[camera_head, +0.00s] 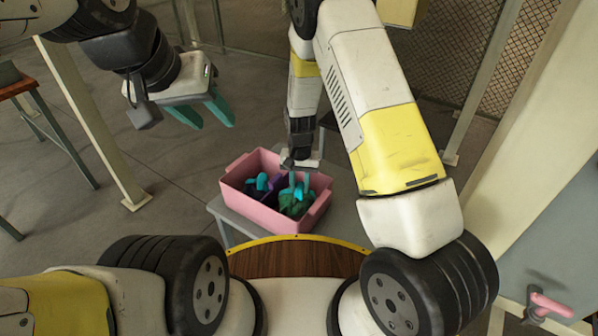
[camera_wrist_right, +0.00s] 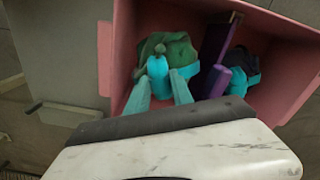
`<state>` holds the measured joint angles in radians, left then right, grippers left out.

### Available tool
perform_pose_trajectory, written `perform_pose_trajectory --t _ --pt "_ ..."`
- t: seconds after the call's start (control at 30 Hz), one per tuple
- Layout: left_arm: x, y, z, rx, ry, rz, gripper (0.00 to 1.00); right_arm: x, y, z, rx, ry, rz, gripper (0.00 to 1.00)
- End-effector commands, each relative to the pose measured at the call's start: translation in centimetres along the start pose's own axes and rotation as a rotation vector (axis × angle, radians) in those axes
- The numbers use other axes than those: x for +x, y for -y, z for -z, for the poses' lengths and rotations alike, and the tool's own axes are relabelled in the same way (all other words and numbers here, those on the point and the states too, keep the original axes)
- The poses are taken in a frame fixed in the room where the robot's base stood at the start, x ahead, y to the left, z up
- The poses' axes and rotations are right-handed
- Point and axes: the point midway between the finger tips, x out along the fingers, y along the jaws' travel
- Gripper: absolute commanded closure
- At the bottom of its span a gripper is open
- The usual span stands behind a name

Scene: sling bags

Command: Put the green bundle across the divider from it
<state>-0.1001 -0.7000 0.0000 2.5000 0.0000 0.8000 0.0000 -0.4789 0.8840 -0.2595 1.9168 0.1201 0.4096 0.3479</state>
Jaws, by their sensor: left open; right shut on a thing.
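The green bundle (camera_head: 295,203) with a cyan part lies in the right compartment of the pink crate (camera_head: 252,209). It also shows in the right wrist view (camera_wrist_right: 181,49). My right gripper (camera_wrist_right: 160,84) points down into that compartment and is shut on the green bundle at its cyan part. The purple divider (camera_wrist_right: 214,70) stands between the compartments and also shows in the head view (camera_head: 272,187). A dark blue bundle (camera_wrist_right: 236,63) with cyan parts lies across the divider, in the left compartment of the head view. My left gripper (camera_head: 207,110) is open and empty, off to the upper left.
The crate stands on a grey table (camera_head: 343,215), its walls close around the bundles. A brown wooden surface with a yellow edge (camera_head: 297,260) is at the front. A cream post (camera_head: 95,120) stands at the left, near a wooden-topped table (camera_head: 17,87).

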Motion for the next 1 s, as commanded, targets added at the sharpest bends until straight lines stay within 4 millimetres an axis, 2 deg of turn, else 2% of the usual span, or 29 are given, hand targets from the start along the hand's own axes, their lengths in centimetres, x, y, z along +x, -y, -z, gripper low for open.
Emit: perform_pose_trajectory --t 0.33,0.67,0.7,0.8,1.0 --pt "0.0 0.0 0.0 0.0 0.0 0.0 0.57 4.0 0.0 0.0 0.0 0.0 0.0 1.0" --pt "0.0 0.0 0.0 0.0 0.0 0.0 0.57 4.2 0.0 0.0 0.001 -0.001 0.0 1.0" --pt "0.0 0.0 0.0 0.0 0.0 0.0 0.57 4.3 0.0 0.0 0.001 0.0 0.0 0.7" --pt "0.0 0.0 0.0 0.0 0.0 0.0 0.57 4.3 0.0 0.0 0.001 -0.001 0.0 0.51" --pt "0.0 0.0 0.0 0.0 0.0 0.0 0.57 4.3 0.0 0.0 0.001 0.0 0.0 0.51"
